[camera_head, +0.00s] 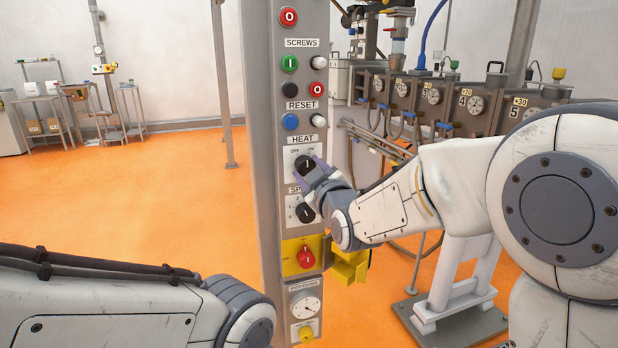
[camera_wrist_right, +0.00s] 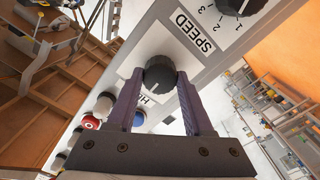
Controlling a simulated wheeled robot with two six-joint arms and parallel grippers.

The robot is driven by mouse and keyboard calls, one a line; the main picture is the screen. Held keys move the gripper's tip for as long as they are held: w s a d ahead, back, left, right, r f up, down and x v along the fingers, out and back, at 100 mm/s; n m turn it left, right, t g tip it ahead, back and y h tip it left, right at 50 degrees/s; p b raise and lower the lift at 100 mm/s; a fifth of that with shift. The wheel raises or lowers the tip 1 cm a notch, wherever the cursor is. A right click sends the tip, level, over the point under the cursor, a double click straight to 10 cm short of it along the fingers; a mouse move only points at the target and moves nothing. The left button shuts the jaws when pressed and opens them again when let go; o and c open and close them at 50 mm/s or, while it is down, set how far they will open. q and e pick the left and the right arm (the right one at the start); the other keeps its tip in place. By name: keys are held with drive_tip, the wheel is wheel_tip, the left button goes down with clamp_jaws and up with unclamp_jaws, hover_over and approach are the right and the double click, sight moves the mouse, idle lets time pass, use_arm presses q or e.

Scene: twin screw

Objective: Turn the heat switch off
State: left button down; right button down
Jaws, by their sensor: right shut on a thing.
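The heat switch (camera_head: 306,164) is a black round knob on a white plate, under the HEAT label on the grey control column. An OFF mark shows at the plate's upper left. My right gripper (camera_head: 305,179) reaches in from the right with its purple fingers at the knob. In the right wrist view the knob (camera_wrist_right: 159,76) sits between the two fingertips, and the gripper is shut on it. The knob's white line points roughly up toward the label in the head view. My left arm shows at lower left, but its gripper is out of view.
The speed knob (camera_head: 305,212) is just below the right gripper. A red knob on a yellow plate (camera_head: 305,256) is lower down. A blue reset button (camera_head: 290,121) and other buttons are above. Orange floor is clear to the left; machinery with gauges stands at the right.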

drive_tip(key=n+b, duration=0.2)
drive_tip(key=n, duration=0.3)
drive_tip(key=shift+n, duration=0.4)
idle(0.3)
drive_tip(key=shift+c, duration=1.5)
unclamp_jaws()
drive_tip(key=v, duration=1)
drive_tip(key=shift+s, duration=0.25)
